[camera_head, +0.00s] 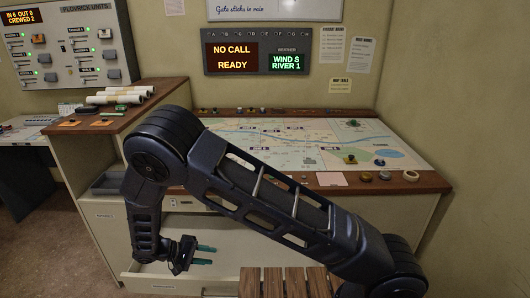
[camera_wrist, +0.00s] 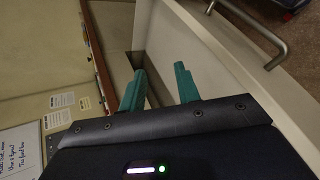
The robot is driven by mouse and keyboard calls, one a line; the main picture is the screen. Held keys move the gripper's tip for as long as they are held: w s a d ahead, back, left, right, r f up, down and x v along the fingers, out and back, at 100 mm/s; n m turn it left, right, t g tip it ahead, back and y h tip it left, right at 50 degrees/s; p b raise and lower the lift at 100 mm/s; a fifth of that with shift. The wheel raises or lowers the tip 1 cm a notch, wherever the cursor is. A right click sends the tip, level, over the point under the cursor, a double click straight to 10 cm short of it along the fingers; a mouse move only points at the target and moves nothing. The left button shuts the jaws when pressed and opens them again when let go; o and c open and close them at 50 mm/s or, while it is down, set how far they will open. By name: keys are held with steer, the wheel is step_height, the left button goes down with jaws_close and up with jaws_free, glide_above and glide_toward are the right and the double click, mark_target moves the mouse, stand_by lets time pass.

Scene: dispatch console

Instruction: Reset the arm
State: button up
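My arm reaches from the lower right across the front of the map desk and bends down at the left. My gripper (camera_head: 206,255) has teal fingers and hangs over an open drawer (camera_head: 232,240) under the desk. In the wrist view my gripper (camera_wrist: 160,88) shows its two teal fingers apart with nothing between them. The drawer's front panel (camera_wrist: 225,55) and its metal handle (camera_wrist: 272,45) lie just beyond and to the right of the fingers. Part of the drawer's inside is hidden by my arm.
The map desk (camera_head: 270,145) has a wooden rim with small items along it. A wooden slatted seat (camera_head: 285,283) stands in front. A side counter (camera_head: 110,120) holds rolled papers (camera_head: 115,97). A switch panel (camera_head: 70,45) and a display (camera_head: 258,50) are on the walls. Floor is free at lower left.

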steer(key=w+d+r+m+g+y, duration=0.2)
steer(key=w+d+r+g+y, duration=0.15)
steer(key=w+d+r, duration=0.6)
steer(key=w+d+r+m+g+y, duration=0.2)
steer(key=w+d+r+y, duration=0.25)
steer(key=d+r, duration=1.05)
steer(key=s+d+r+m+t+y, duration=0.1)
steer(key=s+d+r, duration=0.3)
steer(key=d, duration=0.4)
steer(key=s+d+r+m+t+y, duration=0.1)
steer(key=s+d+r+t, duration=0.2)
steer(key=s+d+r, duration=0.2)
steer(key=s+d+r+m+t+y, duration=0.1)
steer(key=s+d+r+t, duration=0.1)
steer(key=s+d+r, duration=0.2)
steer(key=d+r, duration=0.3)
steer(key=d, duration=0.4)
steer(key=shift+s+d+r+m, duration=0.15)
steer(key=shift+s+r+m, duration=0.05)
steer(key=shift+r+m, duration=0.1)
